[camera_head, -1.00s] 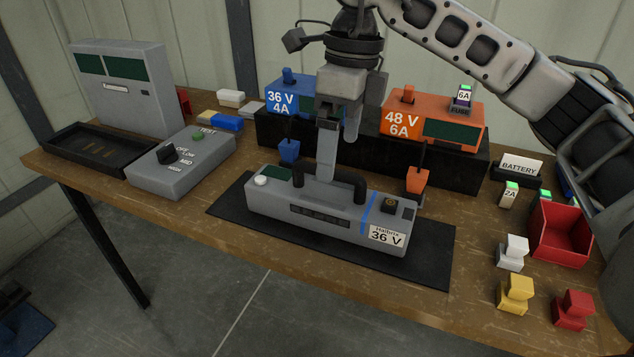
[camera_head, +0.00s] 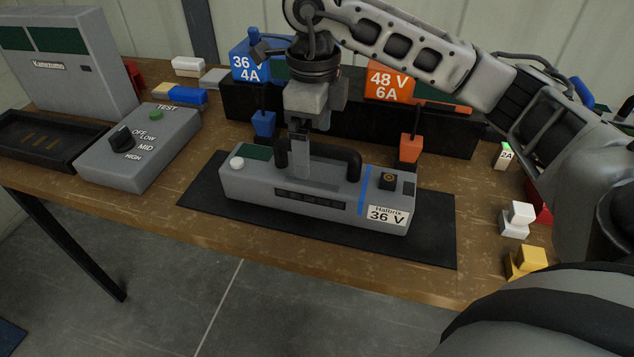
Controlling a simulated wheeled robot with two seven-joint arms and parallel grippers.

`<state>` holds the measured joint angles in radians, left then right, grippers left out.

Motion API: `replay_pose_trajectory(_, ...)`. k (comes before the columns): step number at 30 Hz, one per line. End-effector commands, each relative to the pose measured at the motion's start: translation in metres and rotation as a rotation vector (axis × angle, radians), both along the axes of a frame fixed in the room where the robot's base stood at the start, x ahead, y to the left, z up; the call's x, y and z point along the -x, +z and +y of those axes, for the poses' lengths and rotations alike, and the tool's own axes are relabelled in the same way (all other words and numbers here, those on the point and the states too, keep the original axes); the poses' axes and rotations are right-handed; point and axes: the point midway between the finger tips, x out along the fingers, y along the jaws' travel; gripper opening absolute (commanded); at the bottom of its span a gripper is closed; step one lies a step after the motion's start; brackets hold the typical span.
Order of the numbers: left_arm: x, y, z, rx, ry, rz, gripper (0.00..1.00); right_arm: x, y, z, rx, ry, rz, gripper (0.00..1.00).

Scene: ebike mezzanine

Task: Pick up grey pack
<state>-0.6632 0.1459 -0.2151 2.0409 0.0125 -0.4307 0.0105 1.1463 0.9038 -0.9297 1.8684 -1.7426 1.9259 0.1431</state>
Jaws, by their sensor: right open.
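The grey pack (camera_head: 262,190) lies on a black mat (camera_head: 430,245) on the wooden bench. My right gripper (camera_head: 301,172) points down over the pack, at the left half of the handle. It is open, with a finger reaching down at the handle. I cannot tell whether it touches the handle. My left gripper is not in view.
Behind the pack stand a blue 36 V charger (camera_head: 250,62) and an orange 48 V charger (camera_head: 389,86), with hanging plugs. A grey dial box (camera_head: 150,150) and black tray (camera_head: 45,142) are left. White (camera_head: 516,222) and yellow (camera_head: 528,262) blocks are right.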

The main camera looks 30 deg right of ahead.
Motion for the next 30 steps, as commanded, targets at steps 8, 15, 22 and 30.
replay_pose_trajectory(8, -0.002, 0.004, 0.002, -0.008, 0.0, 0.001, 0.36, 0.005, -0.039, -0.003, 0.0, -0.001, 0.004, 1.0)
replay_pose_trajectory(15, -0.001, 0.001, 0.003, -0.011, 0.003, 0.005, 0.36, 0.004, -0.047, -0.003, 0.0, 0.0, 0.0, 1.0)
replay_pose_trajectory(22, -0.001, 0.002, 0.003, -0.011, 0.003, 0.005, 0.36, 0.004, -0.047, -0.003, 0.0, 0.0, 0.0, 0.61)
replay_pose_trajectory(30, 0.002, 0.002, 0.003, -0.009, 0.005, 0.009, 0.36, 0.002, -0.041, -0.003, -0.003, -0.001, -0.013, 0.09)
